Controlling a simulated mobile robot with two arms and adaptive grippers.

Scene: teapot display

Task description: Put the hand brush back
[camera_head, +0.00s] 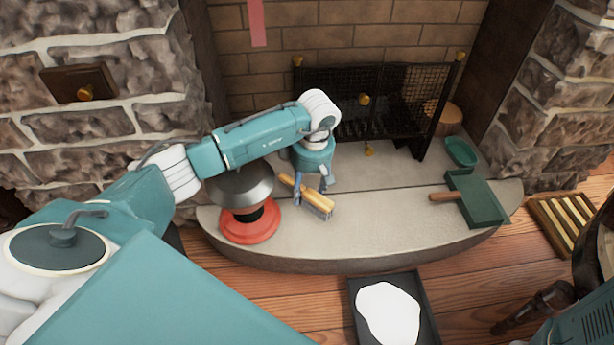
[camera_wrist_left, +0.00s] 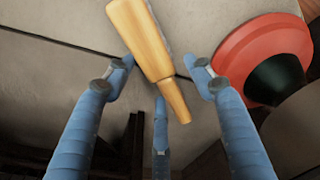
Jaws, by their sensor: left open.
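The hand brush (camera_head: 320,202) has a tan wooden body and handle with bristles at its front right end. It lies on the pale hearth in front of the fireplace. My left gripper (camera_head: 311,186) is just above the brush, with its blue fingers around the handle end. In the left wrist view the brush handle (camera_wrist_left: 150,45) runs between the spread fingers of the left gripper (camera_wrist_left: 164,72), with gaps visible on both sides. The gripper is open. My right gripper does not show.
A red-based object with a grey top (camera_head: 248,228) stands close left of the brush. A green dustpan (camera_head: 482,202) lies on the hearth's right. A black mesh fire screen (camera_head: 395,88) stands behind. A dark tray (camera_head: 426,318) is on the floor. The hearth's middle (camera_head: 385,215) is clear.

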